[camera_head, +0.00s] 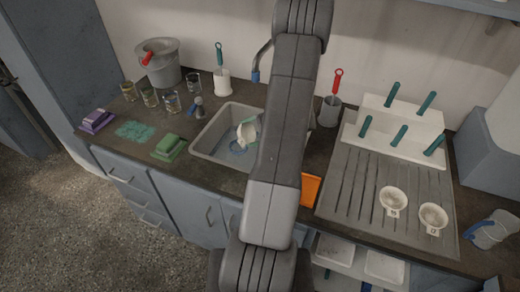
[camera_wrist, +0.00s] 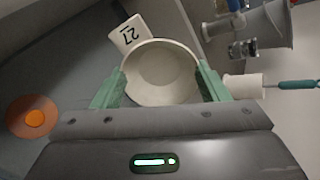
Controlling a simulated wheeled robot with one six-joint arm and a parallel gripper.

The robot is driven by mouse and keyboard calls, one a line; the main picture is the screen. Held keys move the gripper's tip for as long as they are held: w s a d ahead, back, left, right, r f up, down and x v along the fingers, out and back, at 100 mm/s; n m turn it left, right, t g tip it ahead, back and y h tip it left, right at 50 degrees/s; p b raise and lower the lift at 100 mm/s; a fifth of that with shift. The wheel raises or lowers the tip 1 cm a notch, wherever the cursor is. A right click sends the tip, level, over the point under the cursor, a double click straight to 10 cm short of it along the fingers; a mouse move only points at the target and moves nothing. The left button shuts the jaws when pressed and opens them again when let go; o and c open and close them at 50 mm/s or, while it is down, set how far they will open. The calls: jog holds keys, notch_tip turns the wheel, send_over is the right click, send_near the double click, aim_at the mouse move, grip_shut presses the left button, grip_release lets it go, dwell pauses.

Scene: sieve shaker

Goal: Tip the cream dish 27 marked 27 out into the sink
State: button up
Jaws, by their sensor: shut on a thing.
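The cream dish 27 (camera_wrist: 160,78) is between the green fingers of my gripper (camera_wrist: 162,72), which is shut on it. Its tab marked 27 (camera_wrist: 128,36) points up and left in the wrist view. Its inside looks plain and bare there. In the head view the dish (camera_head: 247,132) is tilted, above the right part of the sink (camera_head: 206,151). My arm covers the right side of the sink and most of my gripper there.
A tap (camera_head: 258,68) stands behind the sink. Two other cream dishes (camera_head: 432,217) stand on the ribbed drainboard (camera_head: 345,205) at right, near a white rack (camera_head: 403,125).

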jog(key=shift+s+d+r+y+b, duration=0.1)
jog(key=shift+d+y+b, duration=0.2)
jog(key=shift+y, duration=0.3)
dwell(0.5)
